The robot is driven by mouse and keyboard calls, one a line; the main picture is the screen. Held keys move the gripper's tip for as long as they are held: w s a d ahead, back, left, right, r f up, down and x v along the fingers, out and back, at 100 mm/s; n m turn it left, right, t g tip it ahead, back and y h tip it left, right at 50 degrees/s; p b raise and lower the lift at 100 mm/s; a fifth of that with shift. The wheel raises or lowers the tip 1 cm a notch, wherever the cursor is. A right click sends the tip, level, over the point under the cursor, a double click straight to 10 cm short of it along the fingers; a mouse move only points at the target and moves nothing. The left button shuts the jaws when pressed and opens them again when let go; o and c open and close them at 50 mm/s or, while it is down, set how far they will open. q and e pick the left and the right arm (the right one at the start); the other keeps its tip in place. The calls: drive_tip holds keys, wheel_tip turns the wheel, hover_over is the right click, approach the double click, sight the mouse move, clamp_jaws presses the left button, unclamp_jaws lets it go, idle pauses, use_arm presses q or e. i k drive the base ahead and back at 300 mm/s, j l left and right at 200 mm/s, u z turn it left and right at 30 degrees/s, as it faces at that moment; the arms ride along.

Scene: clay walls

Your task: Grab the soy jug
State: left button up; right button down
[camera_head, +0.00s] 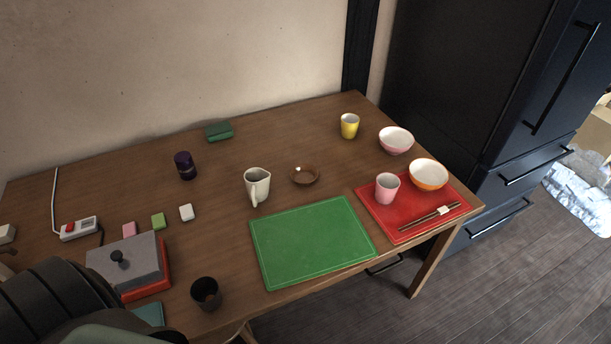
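A small white jug (257,187) with a handle facing me stands upright on the wooden table, just beyond the green mat. I take it for the soy jug, though no label shows. A small brown dish (305,175) lies to its right, apart from it. Neither of my grippers is in view. A dark rounded part, which looks like my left arm, fills the bottom left corner, and its gripper does not show.
On the wooden table (320,133), a dark purple jar (185,165) stands left of the jug. The green mat (312,242) lies in front. A red mat (405,228) with a pink cup (387,187) is right. A black cup (206,293) stands at the front edge.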

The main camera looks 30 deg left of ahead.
sight(258, 192)
drive_tip(key=u, duration=1.3)
